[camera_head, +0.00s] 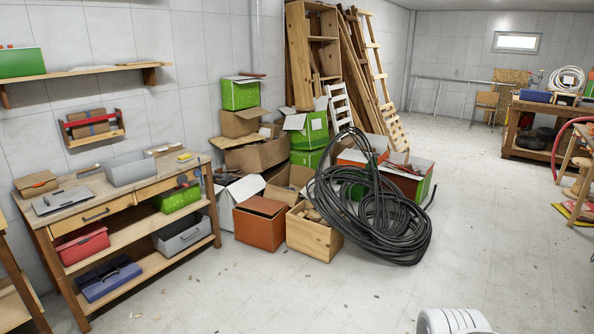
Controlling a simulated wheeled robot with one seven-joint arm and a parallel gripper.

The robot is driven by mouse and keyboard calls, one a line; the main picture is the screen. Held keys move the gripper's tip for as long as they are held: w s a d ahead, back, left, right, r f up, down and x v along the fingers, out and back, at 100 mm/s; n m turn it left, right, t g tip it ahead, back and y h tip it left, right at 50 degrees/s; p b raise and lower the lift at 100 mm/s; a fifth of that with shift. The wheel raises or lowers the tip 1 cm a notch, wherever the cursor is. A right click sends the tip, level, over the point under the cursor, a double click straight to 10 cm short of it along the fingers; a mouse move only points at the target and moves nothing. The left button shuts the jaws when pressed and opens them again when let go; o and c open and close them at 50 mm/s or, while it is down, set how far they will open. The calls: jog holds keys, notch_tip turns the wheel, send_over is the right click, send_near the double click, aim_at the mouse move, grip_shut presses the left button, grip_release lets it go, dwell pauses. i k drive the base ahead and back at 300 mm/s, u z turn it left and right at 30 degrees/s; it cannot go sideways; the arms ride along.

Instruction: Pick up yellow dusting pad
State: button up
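A small yellow item (185,157) lies near the right end of the wooden workbench top (165,167). It may be the yellow dusting pad, but it is too small to tell for sure. A white rounded part, likely of my own arm, shows at the bottom edge. My gripper is not in view, so what it holds cannot be seen.
A grey bin (130,169) and a flat grey case (62,200) share the workbench top. A large coiled black hose (372,212), cardboard boxes (257,152) and a wooden crate (313,237) stand right of the bench. The floor (300,295) in front is mostly clear.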

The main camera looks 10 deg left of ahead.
aim_at(184, 158)
jog(key=u, duration=0.15)
jog(key=i, duration=2.9)
jog(key=u, duration=1.2)
jog(key=i, duration=2.35)
jog(key=u, duration=0.65)
